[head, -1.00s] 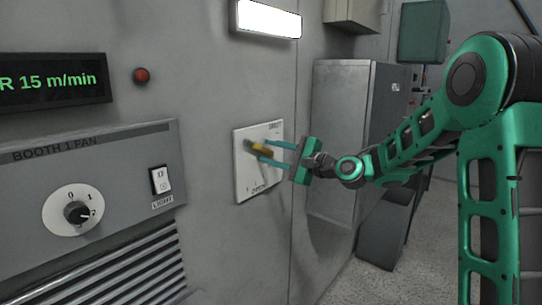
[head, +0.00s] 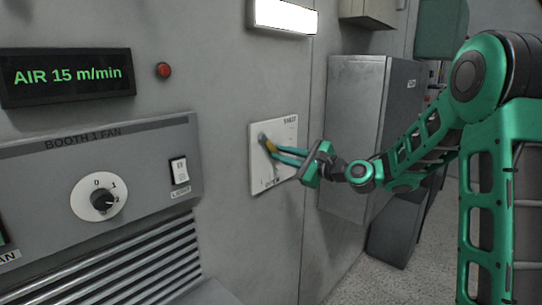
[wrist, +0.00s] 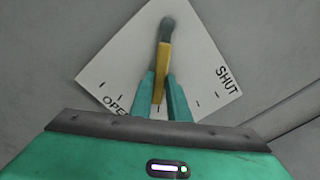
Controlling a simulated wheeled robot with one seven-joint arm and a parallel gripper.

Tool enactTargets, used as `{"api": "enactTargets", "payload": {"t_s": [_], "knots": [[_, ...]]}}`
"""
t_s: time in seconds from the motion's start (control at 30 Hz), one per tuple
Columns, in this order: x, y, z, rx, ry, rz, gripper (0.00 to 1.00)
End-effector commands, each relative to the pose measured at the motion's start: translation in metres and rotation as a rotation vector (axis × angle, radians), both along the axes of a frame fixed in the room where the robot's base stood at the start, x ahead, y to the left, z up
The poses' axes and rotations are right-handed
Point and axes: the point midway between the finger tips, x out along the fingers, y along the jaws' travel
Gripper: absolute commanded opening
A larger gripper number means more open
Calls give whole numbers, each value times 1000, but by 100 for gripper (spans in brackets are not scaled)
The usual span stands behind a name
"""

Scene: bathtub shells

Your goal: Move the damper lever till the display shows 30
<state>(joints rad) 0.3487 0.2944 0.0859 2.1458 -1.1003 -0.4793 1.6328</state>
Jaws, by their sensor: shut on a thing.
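The damper lever has a yellow handle (head: 270,145) and a grey pivot. It is mounted on a white plate (head: 259,178) on the wall. In the wrist view the yellow handle (wrist: 163,70) lies between the words OPEN at lower left and SHUT at right on the plate (wrist: 205,60). My gripper (head: 275,151) is shut on the handle, with one teal finger on each side; it also shows in the wrist view (wrist: 161,88). The handle's lower end is partly hidden by my gripper. The display (head: 68,76) reads AIR 15 m/min in green.
A grey fan panel (head: 140,150) with a round knob (head: 104,201) and a light switch (head: 179,171) is left of the plate. A red button (head: 163,70) is beside the display. A grey cabinet (head: 350,110) stands behind my arm. A lamp (head: 284,16) is above.

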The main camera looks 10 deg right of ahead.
Motion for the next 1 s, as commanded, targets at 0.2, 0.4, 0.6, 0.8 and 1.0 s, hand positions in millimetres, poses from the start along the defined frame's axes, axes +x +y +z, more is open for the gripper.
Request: {"api": "enactTargets", "payload": {"t_s": [0.2,0.4,0.6,0.8,1.0], "knots": [[0,-12,-2,16,13,-16,0],[0,-14,-2,15,13,-16,0],[0,-15,-2,15,13,-18,34],[0,-16,-1,15,13,-18,34],[-13,-26,-2,14,14,-21,34]]}}
